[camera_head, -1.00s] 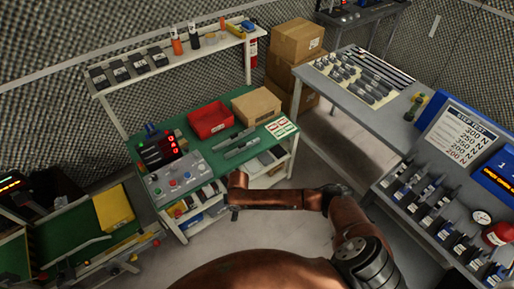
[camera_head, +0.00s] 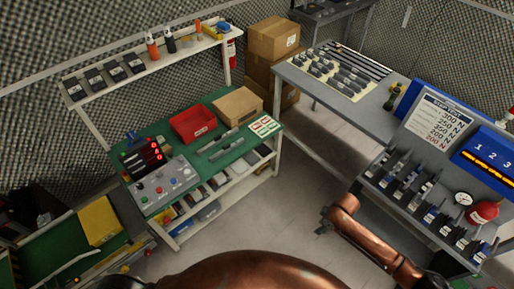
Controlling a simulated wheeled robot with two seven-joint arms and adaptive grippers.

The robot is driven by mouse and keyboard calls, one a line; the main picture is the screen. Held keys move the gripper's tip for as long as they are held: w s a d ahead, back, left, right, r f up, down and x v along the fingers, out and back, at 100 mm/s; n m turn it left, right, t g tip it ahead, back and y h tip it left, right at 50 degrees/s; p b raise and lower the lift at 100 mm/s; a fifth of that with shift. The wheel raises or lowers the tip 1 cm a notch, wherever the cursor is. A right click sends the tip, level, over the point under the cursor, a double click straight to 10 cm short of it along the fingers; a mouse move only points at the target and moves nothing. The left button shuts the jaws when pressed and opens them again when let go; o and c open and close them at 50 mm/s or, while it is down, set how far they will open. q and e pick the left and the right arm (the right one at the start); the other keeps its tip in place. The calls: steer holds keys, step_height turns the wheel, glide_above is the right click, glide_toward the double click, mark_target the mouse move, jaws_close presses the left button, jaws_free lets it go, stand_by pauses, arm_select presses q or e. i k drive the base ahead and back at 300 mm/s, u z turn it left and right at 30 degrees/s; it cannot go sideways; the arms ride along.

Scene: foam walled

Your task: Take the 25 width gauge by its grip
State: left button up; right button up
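Several small grey gauge-like pieces stand in rows on a pale sheet (camera_head: 318,62) on the grey table at the back right; their markings are too small to read, so I cannot tell which is the 25 width gauge. Two long grey tools (camera_head: 222,141) lie on the green bench. My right gripper (camera_head: 321,229) is low over the floor, left of the grey rack and well apart from the pieces; its fingers are too small and dark to read. My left gripper is not in view.
The green bench (camera_head: 210,152) holds a red bin (camera_head: 193,124), a cardboard box (camera_head: 238,106) and a control box (camera_head: 162,184). The right-hand rack holds several dark tools (camera_head: 402,190) below a blue display (camera_head: 485,158). The floor (camera_head: 262,219) between is clear.

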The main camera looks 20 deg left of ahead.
mark_target(226, 148)
steer(key=z, duration=0.05)
steer(key=i, duration=2)
steer(key=u, duration=2.4)
